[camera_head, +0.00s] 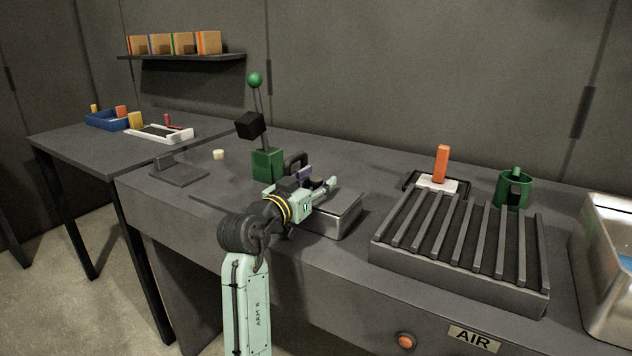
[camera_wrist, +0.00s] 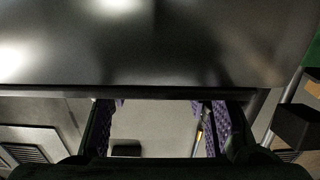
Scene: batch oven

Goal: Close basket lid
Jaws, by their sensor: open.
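A low metal box (camera_head: 338,217), which looks like the basket, sits on the bench just beyond and below my gripper (camera_head: 318,181). The arm hides its left part, and I cannot tell how its lid stands. A dark curved handle (camera_head: 296,160) rises behind my gripper; I cannot tell what it belongs to. In the wrist view my gripper (camera_wrist: 160,106) is open, with purple pads apart and nothing between them. A broad dark shiny panel (camera_wrist: 150,45), maybe the lid, fills the top of that view, its straight edge near the fingertips. I cannot tell whether they touch.
A green-based lever (camera_head: 267,164) with a black block stands left of the box. A ribbed rack (camera_head: 458,290), a green holder (camera_head: 513,190) and a steel basin (camera_head: 606,270) stand to the right. A dark plate (camera_head: 178,174) lies on the bench at left.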

